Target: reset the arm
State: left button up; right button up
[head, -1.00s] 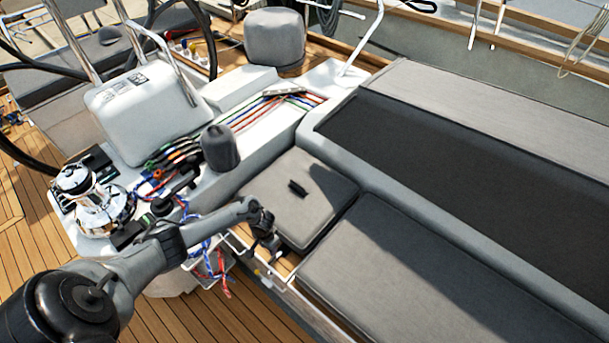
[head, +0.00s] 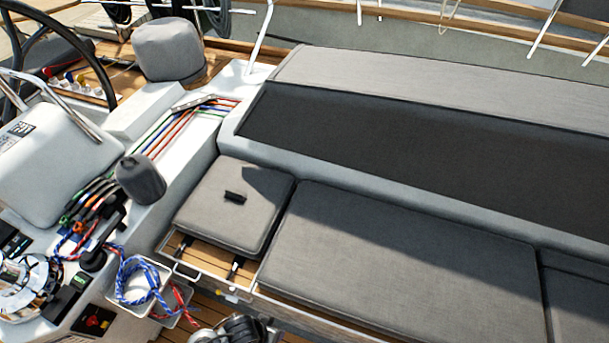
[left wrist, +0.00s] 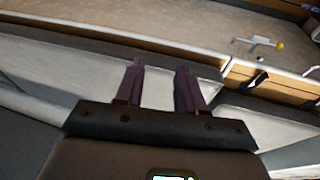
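My left gripper (left wrist: 160,68) shows in the left wrist view. Its two purple-grey fingers stand apart with nothing between them. They are in front of pale panels and a wood-edged ledge, and I see no contact. In the head view the left gripper does not show; a dark rounded part at the bottom edge may be my arm. My right gripper is in no view.
Grey seat cushions (head: 400,255) line the bench; a small black object (head: 235,197) lies on the short one. A white bin (head: 140,282) holds a blue rope (head: 135,270). A winch (head: 25,285) and steering wheel (head: 95,60) stand left.

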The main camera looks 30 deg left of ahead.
pick_arm(q)
jog(key=a+r+m+y+p, duration=0.1)
jog(key=a+r+p, duration=0.2)
jog(key=r+p, duration=1.15)
jog(key=a+r+m+y+p, duration=0.1)
jog(key=a+r+m+p, duration=0.35)
jog(key=r, duration=1.85)
notch_tip(320, 180, down, 75)
jog(key=d+n+b, duration=0.2)
jog(key=n+b, duration=0.1)
jog(key=b, duration=7)
jog(key=shift+w+r+t+b, duration=0.15)
jog(key=shift+w+t+b, duration=0.15)
jog(key=shift+b, duration=0.1)
